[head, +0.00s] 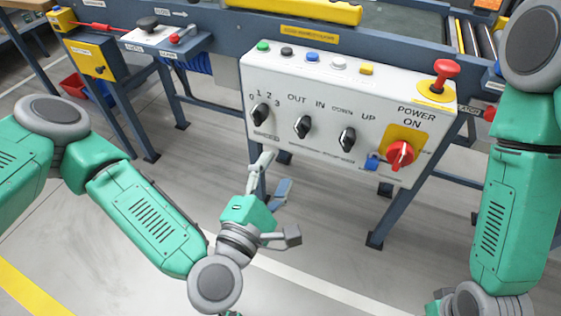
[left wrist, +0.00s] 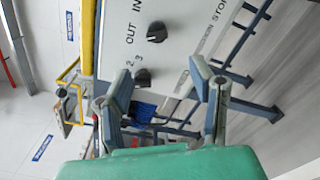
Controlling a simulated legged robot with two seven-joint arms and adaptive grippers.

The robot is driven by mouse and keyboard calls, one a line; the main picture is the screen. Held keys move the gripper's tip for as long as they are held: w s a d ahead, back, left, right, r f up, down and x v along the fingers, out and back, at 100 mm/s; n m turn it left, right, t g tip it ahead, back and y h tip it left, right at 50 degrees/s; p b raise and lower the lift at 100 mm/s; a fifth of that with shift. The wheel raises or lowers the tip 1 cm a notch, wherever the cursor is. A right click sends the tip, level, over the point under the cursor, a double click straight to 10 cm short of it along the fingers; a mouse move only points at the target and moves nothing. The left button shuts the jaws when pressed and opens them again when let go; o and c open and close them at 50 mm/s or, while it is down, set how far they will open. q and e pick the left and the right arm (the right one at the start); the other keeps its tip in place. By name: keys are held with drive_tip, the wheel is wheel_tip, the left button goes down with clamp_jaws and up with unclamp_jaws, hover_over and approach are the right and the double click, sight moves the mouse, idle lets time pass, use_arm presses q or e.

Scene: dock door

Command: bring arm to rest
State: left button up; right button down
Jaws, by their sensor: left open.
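My left gripper (head: 277,198) is open and empty. It is in front of the lower left part of the white control panel (head: 325,115), over the grey floor in the head view. In the left wrist view its two fingers (left wrist: 163,88) stand apart, with nothing between the pads and the panel (left wrist: 175,35) beyond them. Whether a fingertip touches the panel I cannot tell. My left arm (head: 150,215) reaches in from the left, bent at the elbow. My right arm (head: 515,215) hangs at the right edge; its gripper is out of view.
The panel carries black knobs (head: 303,127), a red rotary switch (head: 400,155), a red mushroom button (head: 445,70) and coloured buttons. A blue frame (head: 215,40) with legs stands behind. A yellow box (head: 92,57) and a small shelf (head: 160,38) are at upper left. Floor below is clear.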

idle(0.4)
use_arm(q)
drive_tip(key=s+f+m+g+h, duration=0.3)
drive_tip(key=s+f+m+g, duration=0.7)
drive_tip(key=f+m, duration=0.35)
drive_tip(key=s+a+f+m+g+y, duration=0.3)
drive_tip(key=s+a+f+m, duration=0.1)
drive_tip(key=s+a+f, duration=0.3)
drive_tip(key=s+a+m+g+y, duration=0.2)
drive_tip(key=a+m+g+y, duration=0.3)
drive_tip(key=a, duration=1.2)
wheel_tip(320, 180, up, 13)
drive_tip(key=n+t+p, duration=0.1)
drive_tip(key=p, duration=1.3)
drive_tip(key=shift+r+y, duration=0.2)
drive_tip(key=shift+y, duration=0.1)
drive_tip(key=shift+o, duration=0.3)
